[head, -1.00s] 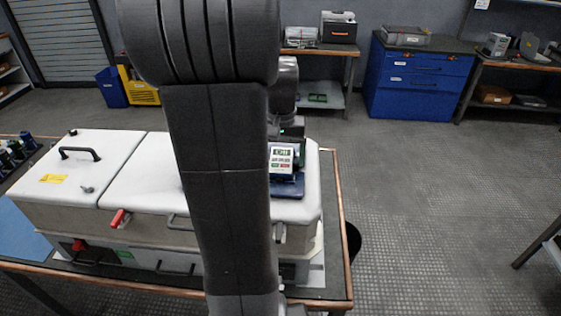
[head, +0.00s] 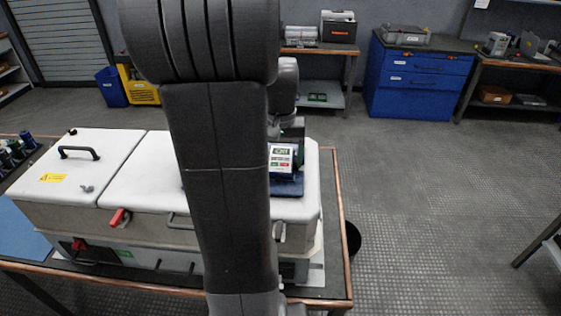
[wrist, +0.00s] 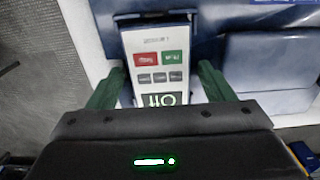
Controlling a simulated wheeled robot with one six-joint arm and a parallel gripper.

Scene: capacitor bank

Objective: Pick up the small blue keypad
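The small keypad (head: 282,158) has a white face with a dark display and red and green buttons. It sits tilted over a dark blue base (head: 288,187) on the right end of the white-topped cabinet (head: 140,165). In the wrist view the keypad (wrist: 158,62) shows upside down, with blue behind its upper edge. My gripper (wrist: 162,75) is open, its two green fingers on either side of the keypad with a narrow gap visible. My arm hides part of the cabinet in the head view, and the fingertips cannot be made out there.
A flat blue pad (wrist: 268,70) lies beside the keypad in the wrist view. A red handle (head: 119,217) and a black lid handle (head: 79,152) stick out from the cabinet. A blue drawer unit (head: 418,80) stands behind. The floor at right is open.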

